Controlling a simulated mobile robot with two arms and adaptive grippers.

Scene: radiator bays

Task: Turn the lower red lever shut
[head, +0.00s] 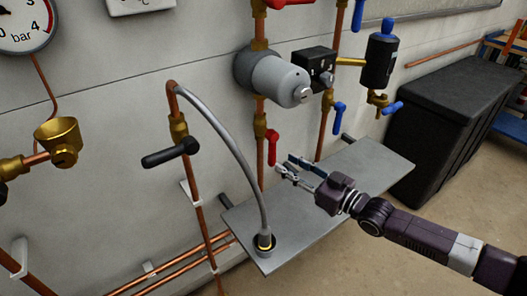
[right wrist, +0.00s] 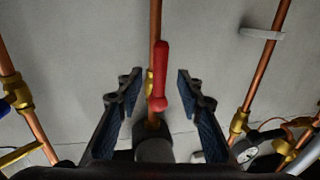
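The lower red lever (head: 273,148) hangs down roughly along a vertical copper pipe (head: 260,178), below the grey pump, at a brass valve (head: 260,125). My right gripper (head: 284,168) is in front of it, to its lower right in the head view. In the right wrist view the gripper (right wrist: 160,76) is open. The red lever (right wrist: 160,70) shows between its two blue-padded fingers, with no visible contact. My left gripper is not in view.
An upper red lever (head: 288,3) is at the top edge. The grey pump (head: 275,78) juts out above. Blue levers (head: 338,117) are to the right. A grey shelf (head: 350,175) lies below my gripper, with a grey hose (head: 235,150) arching down to it. A black box (head: 455,120) stands right.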

